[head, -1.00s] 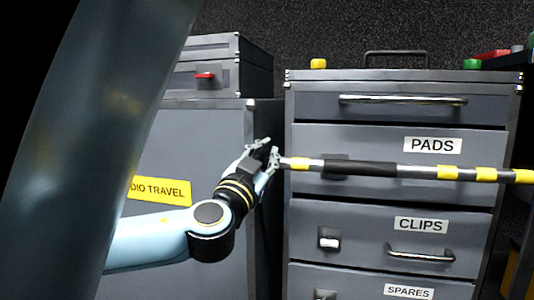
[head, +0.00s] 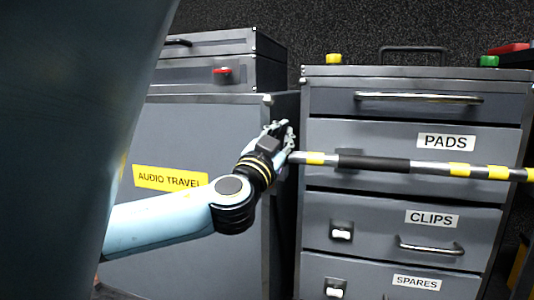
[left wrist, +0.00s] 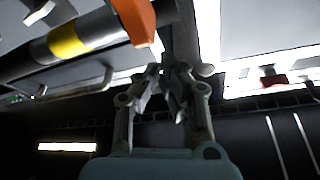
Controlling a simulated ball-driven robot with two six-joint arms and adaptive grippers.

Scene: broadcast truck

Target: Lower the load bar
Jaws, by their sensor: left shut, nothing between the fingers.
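The load bar (head: 374,163) runs level across the front of the drawer cabinet, with yellow bands, a black sleeve and bare metal between them. Its right end runs out of the head view. My left gripper (head: 283,131) is shut and empty at the bar's left end, with its fingertips just above and beside it. In the left wrist view the shut fingers (left wrist: 172,78) point up the picture. The bar (left wrist: 95,38) shows there at upper left, beside an orange piece (left wrist: 135,20), apart from the fingertips. My right gripper is not in view.
Behind the bar stands a grey cabinet (head: 370,135) with drawers marked PADS, CLIPS and SPARES and protruding handles (head: 430,247). A grey case (head: 190,130) marked AUDIO TRAVEL stands to the left, with a narrow dark gap between them. Yellow, green and red items sit on top.

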